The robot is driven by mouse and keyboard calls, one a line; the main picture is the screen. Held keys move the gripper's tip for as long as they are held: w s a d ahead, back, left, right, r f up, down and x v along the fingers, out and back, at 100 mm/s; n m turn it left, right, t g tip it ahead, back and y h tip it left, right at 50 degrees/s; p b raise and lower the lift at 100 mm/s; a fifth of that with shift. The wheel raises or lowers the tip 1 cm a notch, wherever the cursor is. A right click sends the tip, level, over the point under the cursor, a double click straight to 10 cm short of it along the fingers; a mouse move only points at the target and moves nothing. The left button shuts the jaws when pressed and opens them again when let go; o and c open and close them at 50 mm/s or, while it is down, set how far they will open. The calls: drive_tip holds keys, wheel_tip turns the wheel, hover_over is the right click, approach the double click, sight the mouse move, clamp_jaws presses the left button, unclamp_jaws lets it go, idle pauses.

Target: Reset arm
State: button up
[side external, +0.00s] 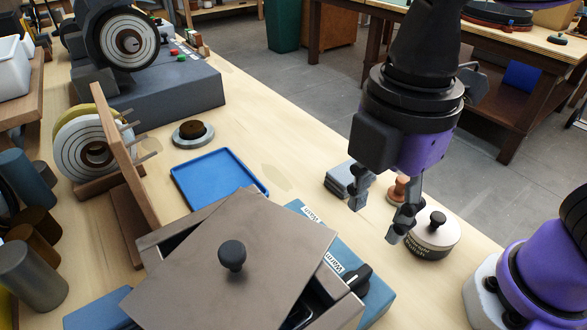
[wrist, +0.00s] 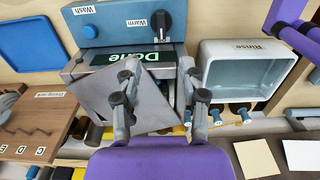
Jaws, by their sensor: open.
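My gripper (side external: 378,216) hangs over the table at the right in the side external view, fingers spread and nothing between them. It is left of a round light tin with a black knob (side external: 436,236). In the wrist view my gripper (wrist: 158,88) shows its fingers apart above a grey lid (wrist: 150,105). The lid (side external: 265,285) has a black knob and lies askew on a box in the side view, leaving part of the opening uncovered. A blue panel with "Wash" and "Warm" labels (wrist: 115,24) and a black dial (wrist: 161,20) adjoins the box.
A blue tray (side external: 218,180) lies flat on the table. Dark blocks (side external: 345,180) and a small stamp-like piece (side external: 398,190) stand near my fingers. A white "Rinse" tub (wrist: 245,72) is at the right in the wrist view. A wooden rack (side external: 120,165) stands upright at left.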

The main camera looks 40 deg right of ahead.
drive_tip(key=w+d+m+t, duration=0.2)
drive_tip(key=d+m, duration=0.6)
drive_tip(key=m, duration=0.1)
drive_tip(key=w+d+m+t, duration=0.1)
drive_tip(key=d+m+t, duration=0.2)
drive_tip(key=d+m, duration=0.5)
drive_tip(key=shift+w+d+f+m+t, duration=0.3)
drive_tip(key=shift+w+d+f+m, duration=0.1)
drive_tip(key=shift+d, duration=0.3)
